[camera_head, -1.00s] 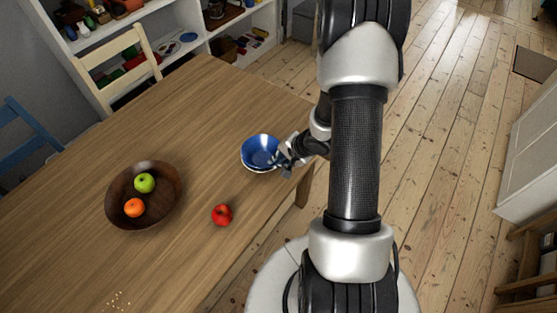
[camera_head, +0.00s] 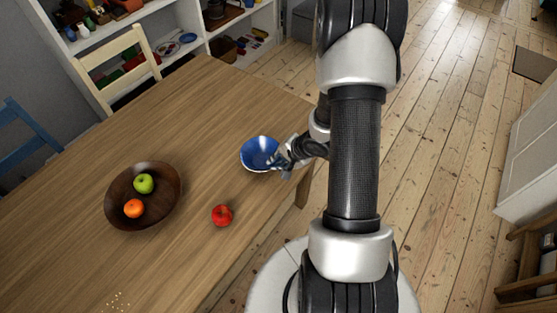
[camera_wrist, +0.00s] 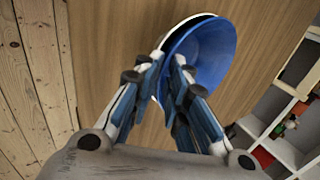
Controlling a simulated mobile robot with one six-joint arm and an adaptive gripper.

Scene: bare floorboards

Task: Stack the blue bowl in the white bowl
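The blue bowl (camera_head: 257,150) is at the right edge of the wooden table. It shows large in the wrist view (camera_wrist: 210,50). The white bowl (camera_wrist: 182,34) shows only as a thin pale rim beside the blue bowl in the wrist view; the blue bowl covers the rest. The blue bowl appears to sit in or just over it; contact between them is hidden. My gripper (camera_wrist: 168,62) has its fingers close together, one on each side of the blue bowl's near rim, and looks shut on it. In the head view my gripper (camera_head: 284,164) is at the bowl's right side.
A brown wooden bowl (camera_head: 120,208) holds a green apple (camera_head: 144,183) and an orange (camera_head: 134,208). A red apple (camera_head: 222,215) lies on the table (camera_head: 190,110) in front of the blue bowl. Chairs and a shelf stand beyond. The table behind the bowls is clear.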

